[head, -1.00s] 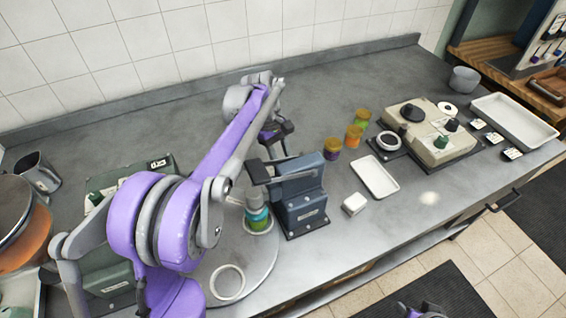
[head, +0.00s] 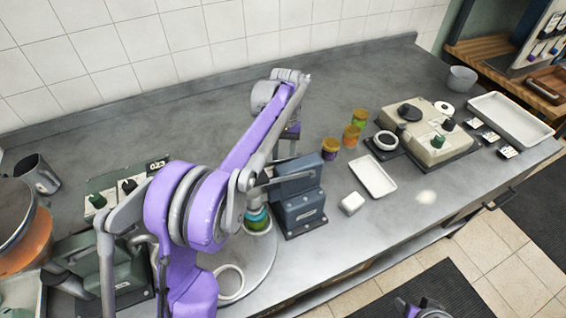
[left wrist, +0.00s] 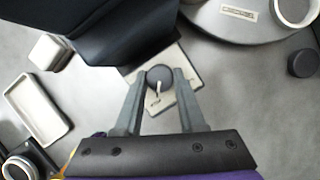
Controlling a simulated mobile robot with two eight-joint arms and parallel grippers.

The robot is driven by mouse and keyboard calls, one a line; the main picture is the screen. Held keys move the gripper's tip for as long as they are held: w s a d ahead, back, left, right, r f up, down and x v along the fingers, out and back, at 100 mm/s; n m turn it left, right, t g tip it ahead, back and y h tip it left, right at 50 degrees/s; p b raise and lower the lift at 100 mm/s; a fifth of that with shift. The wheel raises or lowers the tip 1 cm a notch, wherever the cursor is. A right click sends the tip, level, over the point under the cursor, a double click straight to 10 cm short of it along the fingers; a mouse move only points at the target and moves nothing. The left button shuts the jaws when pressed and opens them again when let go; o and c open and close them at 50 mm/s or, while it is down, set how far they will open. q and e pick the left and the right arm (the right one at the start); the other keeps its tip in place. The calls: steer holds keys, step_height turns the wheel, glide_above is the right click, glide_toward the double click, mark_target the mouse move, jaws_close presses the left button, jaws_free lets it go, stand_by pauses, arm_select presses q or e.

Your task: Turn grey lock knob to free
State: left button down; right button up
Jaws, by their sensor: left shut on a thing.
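The dark grey lock knob (left wrist: 160,75), with a white pointer line, sits on a pale plate (left wrist: 191,75) beside the dark blue-grey machine in the left wrist view. The line points down and slightly left in that view, toward small lettering that I cannot read. My left gripper (left wrist: 160,88) is shut on the knob, one finger on each side. In the head view, the blue-grey machine (head: 298,195) stands mid-counter with my left arm in front of it.
A jar (head: 258,220) with a teal and green band stands at the machine on a round plate. A white tray (head: 372,176), a white block (head: 351,203) and several small jars are to the right. A beige control box (head: 425,130) stands farther right.

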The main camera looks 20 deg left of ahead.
arm_select(q)
steer(key=shift+m, duration=0.5)
steer(key=c, duration=0.5)
jaws_free()
steer(key=p+v, duration=0.1)
steer(key=v, duration=1)
steer(key=shift+w+d+f, duration=0.1)
steer(key=shift+d+f, duration=0.05)
steer(key=shift+d, duration=0.05)
